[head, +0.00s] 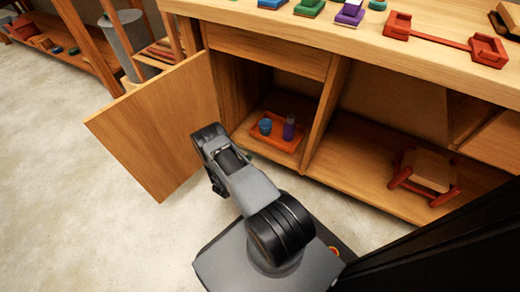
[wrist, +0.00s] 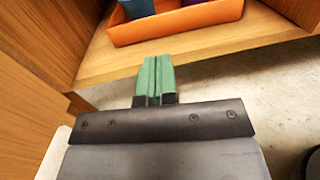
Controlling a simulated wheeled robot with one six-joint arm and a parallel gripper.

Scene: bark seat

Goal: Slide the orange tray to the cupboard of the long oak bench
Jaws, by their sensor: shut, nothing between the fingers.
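The orange tray (head: 287,144) sits on the floor of the left cupboard compartment of the long oak bench (head: 275,38), holding a blue cup (head: 265,126) and a purple item (head: 289,129). The cupboard door (head: 160,125) stands open to the left. In the wrist view, the near wall of the tray (wrist: 180,24) lies a little beyond the green fingertips of my gripper (wrist: 154,78). The fingertips are together, empty and apart from the tray, near the shelf's front edge. In the head view my arm hides the fingertips.
An upright divider (head: 325,105) bounds the compartment on the right. A red-and-wood item (head: 425,175) lies in the open bay beyond. Several coloured pieces (head: 350,12) lie on the bench top. A grey cylinder (head: 122,40) stands behind the door. The floor at left is clear.

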